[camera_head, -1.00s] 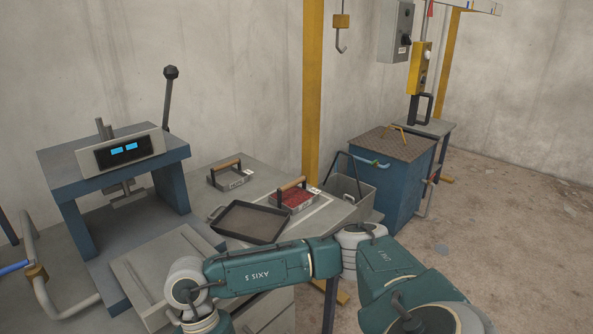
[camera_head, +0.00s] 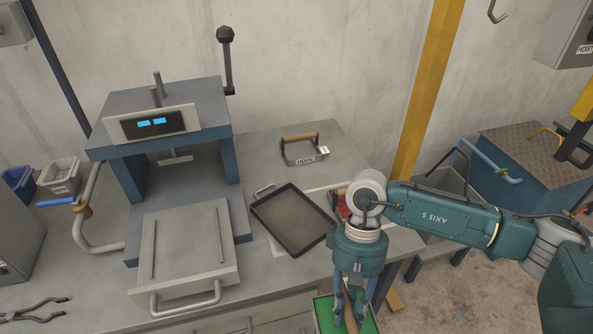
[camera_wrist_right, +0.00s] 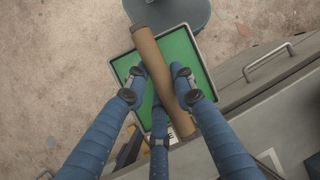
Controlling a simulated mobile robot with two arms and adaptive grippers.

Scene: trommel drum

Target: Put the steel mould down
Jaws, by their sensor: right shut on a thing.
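My right gripper (camera_head: 352,298) is shut on the brown wooden handle of the steel mould (camera_head: 325,315), at the bottom of the head view. The mould has a thin pale rim and a green inside. In the right wrist view, the blue fingers of the gripper (camera_wrist_right: 160,85) close around the handle above the mould (camera_wrist_right: 186,48). There, the mould hangs beside the bench edge with floor beyond it. Its lower part is cut off in the head view. My left gripper is not in view.
On the grey bench (camera_head: 265,150) stand a dark tray (camera_head: 293,218), a handled empty-looking frame (camera_head: 302,155) and a red-filled one (camera_head: 339,204), partly hidden by my arm. A blue press (camera_head: 165,120) stands left, tongs (camera_head: 35,309) at lower left. Bare bench lies behind the tray.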

